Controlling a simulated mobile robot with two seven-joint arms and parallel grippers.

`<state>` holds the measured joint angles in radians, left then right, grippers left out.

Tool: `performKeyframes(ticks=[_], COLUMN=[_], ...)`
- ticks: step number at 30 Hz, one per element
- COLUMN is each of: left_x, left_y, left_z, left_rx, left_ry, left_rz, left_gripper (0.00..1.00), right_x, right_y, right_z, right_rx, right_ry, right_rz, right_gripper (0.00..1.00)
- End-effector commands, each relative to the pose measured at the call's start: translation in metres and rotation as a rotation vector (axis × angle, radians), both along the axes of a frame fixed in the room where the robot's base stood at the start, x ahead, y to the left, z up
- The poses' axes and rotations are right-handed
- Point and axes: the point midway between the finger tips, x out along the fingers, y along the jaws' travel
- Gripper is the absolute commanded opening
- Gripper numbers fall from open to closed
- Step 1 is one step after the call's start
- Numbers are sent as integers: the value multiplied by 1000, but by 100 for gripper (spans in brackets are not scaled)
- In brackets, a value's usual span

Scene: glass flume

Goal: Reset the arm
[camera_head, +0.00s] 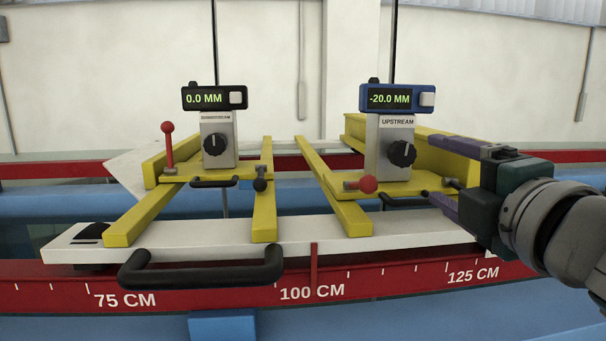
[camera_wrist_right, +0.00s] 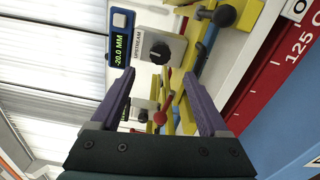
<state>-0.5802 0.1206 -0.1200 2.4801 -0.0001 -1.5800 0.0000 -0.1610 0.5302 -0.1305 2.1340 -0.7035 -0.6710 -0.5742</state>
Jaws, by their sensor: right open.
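My right gripper (camera_head: 432,169) comes in from the right, open, its two purple fingers apart and nothing held between them. It is just right of the upstream gauge (camera_head: 389,140), which has a blue display reading -20.0 MM and a black knob (camera_head: 402,153). In the right wrist view the gripper (camera_wrist_right: 158,74) is open, with the upstream gauge and its knob (camera_wrist_right: 160,52) beyond the fingertips. The red-ball lever (camera_head: 367,184) at the upstream gauge lies flat. I cannot tell whether the fingers touch anything. My left gripper is not in view.
The downstream gauge (camera_head: 217,140) reads 0.0 MM, and its red-ball lever (camera_head: 168,140) stands upright. Yellow rails (camera_head: 335,190) sit on a white carriage beam (camera_head: 390,232) with a black handle (camera_head: 200,268). A red scale rail (camera_head: 220,297) runs along the front.

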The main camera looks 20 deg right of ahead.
Motion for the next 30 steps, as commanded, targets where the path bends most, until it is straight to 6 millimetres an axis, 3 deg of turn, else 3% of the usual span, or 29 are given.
performKeyframes(ticks=[5,8,12,15,18,21,24,30], left_x=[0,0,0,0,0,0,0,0], left_y=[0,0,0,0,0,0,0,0], left_z=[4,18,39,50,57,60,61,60], left_rx=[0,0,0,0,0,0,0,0], left_ry=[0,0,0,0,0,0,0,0], left_rz=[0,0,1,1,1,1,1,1], left_gripper=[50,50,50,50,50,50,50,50], right_x=[-5,-29,-96,-150,-194,-221,-234,-235], right_y=[0,2,26,57,85,104,112,112], right_z=[-6,-33,-91,-118,-130,-134,-135,-136], right_rx=[69,326,820,1092,1271,1370,1407,1410], right_ry=[25,129,376,551,693,784,826,829], right_rz=[-22,-110,-336,-503,-639,-725,-765,-770], right_gripper=[78,78,78,78,78,78,78,78])
